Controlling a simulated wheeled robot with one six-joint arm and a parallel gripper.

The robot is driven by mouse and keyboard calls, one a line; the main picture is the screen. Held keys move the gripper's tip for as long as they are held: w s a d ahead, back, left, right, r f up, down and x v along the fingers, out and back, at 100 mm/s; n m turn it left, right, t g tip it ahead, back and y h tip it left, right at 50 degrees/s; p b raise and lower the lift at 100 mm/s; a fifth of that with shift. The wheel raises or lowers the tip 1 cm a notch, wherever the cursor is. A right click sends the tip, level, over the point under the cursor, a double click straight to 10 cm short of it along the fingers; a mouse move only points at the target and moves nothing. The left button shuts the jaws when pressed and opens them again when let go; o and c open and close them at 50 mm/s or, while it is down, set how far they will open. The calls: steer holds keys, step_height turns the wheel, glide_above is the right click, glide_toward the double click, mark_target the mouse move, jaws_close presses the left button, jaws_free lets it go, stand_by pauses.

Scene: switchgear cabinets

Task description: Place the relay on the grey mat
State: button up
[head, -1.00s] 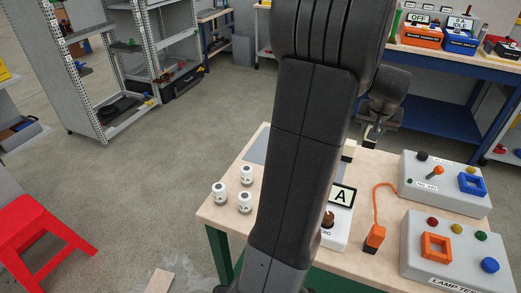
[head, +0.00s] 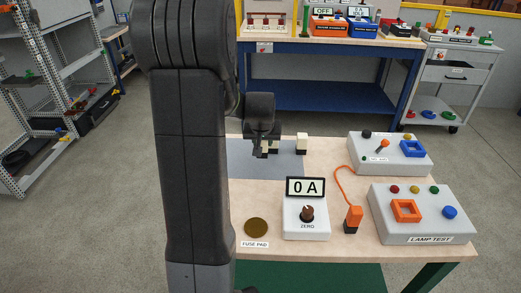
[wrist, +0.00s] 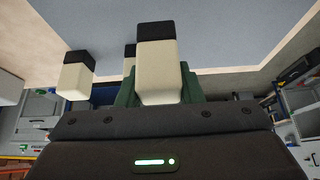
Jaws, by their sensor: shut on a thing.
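The relay (wrist: 157,75) is a cream block with a black end. In the wrist view it sits between the green fingers of my gripper (wrist: 160,88), which is shut on it. In the head view my gripper (head: 264,150) is over the grey mat (head: 285,168), and the held relay is mostly hidden by the jaws. The mat also fills much of the upper wrist view (wrist: 225,35). I cannot tell whether the relay touches the mat.
A similar cream block (head: 301,143) stands at the mat's right side; another (wrist: 130,52) is partly hidden behind the held relay. A fuse pad (head: 256,227) lies in front.

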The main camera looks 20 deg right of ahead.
steer(key=shift+f, duration=1.75)
steer(key=shift+f, duration=0.15)
steer(key=o, duration=1)
steer(key=shift+r, duration=0.3)
steer(key=v, duration=1.1)
steer(key=shift+s+r, duration=0.25)
steer(key=shift+r, duration=0.05)
steer(key=shift+a, duration=0.1)
